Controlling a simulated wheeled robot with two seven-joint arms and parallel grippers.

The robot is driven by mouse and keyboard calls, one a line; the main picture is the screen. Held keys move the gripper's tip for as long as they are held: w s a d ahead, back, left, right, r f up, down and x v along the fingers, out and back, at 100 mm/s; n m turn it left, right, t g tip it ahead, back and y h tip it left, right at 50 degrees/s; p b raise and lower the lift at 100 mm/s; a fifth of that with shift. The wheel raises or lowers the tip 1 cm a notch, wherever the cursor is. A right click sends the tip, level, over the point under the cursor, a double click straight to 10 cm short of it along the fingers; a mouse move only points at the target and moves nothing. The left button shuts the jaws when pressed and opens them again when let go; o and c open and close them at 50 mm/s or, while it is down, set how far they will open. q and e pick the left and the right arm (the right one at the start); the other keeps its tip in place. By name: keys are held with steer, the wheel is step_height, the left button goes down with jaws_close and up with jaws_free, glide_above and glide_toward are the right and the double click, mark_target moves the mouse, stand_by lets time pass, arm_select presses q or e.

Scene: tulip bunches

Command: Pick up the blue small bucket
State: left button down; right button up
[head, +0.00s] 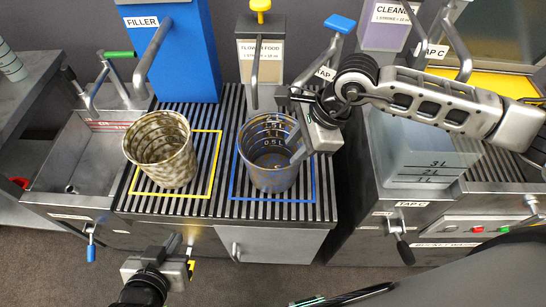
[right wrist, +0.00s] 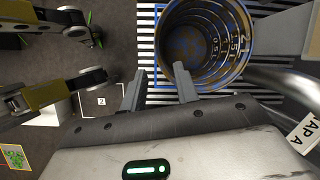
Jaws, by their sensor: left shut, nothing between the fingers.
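The blue small bucket (head: 268,178) is a translucent, bluish-grey, scratched pail with volume marks. It stands upright inside the blue square on the slatted counter, and it also shows in the right wrist view (right wrist: 217,45). My right gripper (head: 299,142) is at the bucket's right rim. In the right wrist view its fingers (right wrist: 160,88) are apart, one overlapping the bucket's near edge and the other outside it. I cannot tell whether either finger touches the wall. My left gripper (head: 189,262) is shut and empty, low in front of the counter.
A mottled yellowish bucket (head: 160,150) stands in the yellow square to the left. A sink (head: 88,155) is at left. A clear tank (head: 425,155) is at right, under my right arm.

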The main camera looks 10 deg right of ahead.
glide_above(275, 177)
steer(key=d, duration=0.2)
steer(key=f, duration=0.3)
steer(key=s+f, duration=0.1)
steer(key=f, duration=0.1)
steer(key=shift+a+f, duration=0.2)
steer(key=shift+f, duration=0.1)
steer(key=shift+d+p+x, duration=0.1)
steer(key=shift+p+x, duration=0.2)
steer(key=shift+x, duration=1.15)
steer(key=shift+d+p+x, duration=0.15)
steer(key=shift+p+x, duration=0.1)
steer(key=shift+x, duration=1.2)
steer(key=shift+w, duration=0.15)
jaws_close()
